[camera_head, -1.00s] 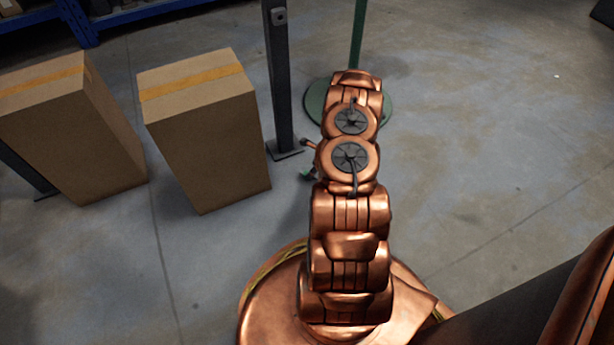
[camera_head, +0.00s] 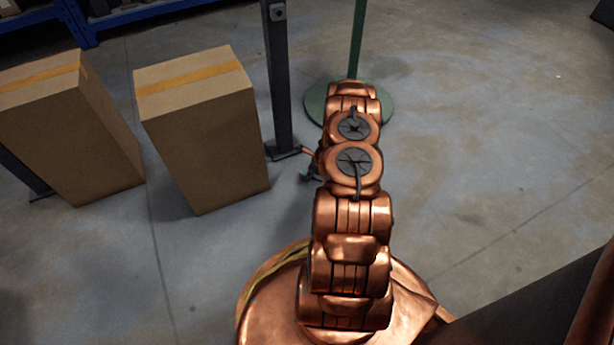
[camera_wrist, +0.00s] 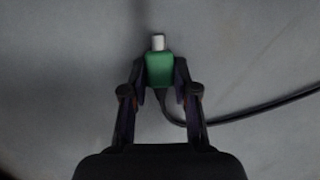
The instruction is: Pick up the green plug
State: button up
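The green plug (camera_wrist: 160,70) shows in the wrist view, with a pale metal tip pointing away from my wrist. My gripper (camera_wrist: 160,72) has a fingertip against each side of the plug, with no clear gap, so it looks shut on it. A black cable (camera_wrist: 255,109) runs from the plug's near end, curves and leaves at the right edge. In the head view my arm hides most of the gripper. Only a small green and dark bit (camera_head: 306,176) shows left of the arm, too small to make out.
Two cardboard boxes (camera_head: 205,140) (camera_head: 75,135) stand to the left. A dark grey post (camera_head: 280,85) and a green post on a round base (camera_head: 385,105) stand beyond my arm. Blue shelving (camera_head: 75,25) is at the back left. The floor (camera_head: 500,150) on the right is clear.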

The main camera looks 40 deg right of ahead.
aim_at(305, 174)
grip_shut()
jog(key=shift+r, duration=0.1)
notch_tip(305, 174, up, 4)
jog(key=shift+a+p, duration=0.15)
jog(key=shift+p, duration=1.1)
jog(key=a, duration=0.1)
jog(key=s+a, duration=0.1)
jog(key=a, duration=0.1)
jog(key=shift+s+a+r+p, duration=0.15)
jog(key=shift+s+a+p, duration=0.3)
jog(key=shift+a, duration=1.2)
jog(key=shift+s+a+r+p, duration=0.15)
jog(key=shift+s+a+p, duration=0.3)
jog(key=shift+a, duration=1.25)
jog(key=shift+s+a+r+p, duration=0.2)
jog(key=shift+s+a, duration=0.4)
jog(key=shift+a, duration=1.05)
jog(key=shift+s+a+f+p, duration=0.1)
jog(key=shift+s+a+p, duration=0.15)
jog(key=shift+a, duration=0.25)
jog(key=shift+s+a+p, duration=0.1)
jog(key=shift+a+p, duration=0.15)
jog(key=shift+a, duration=0.2)
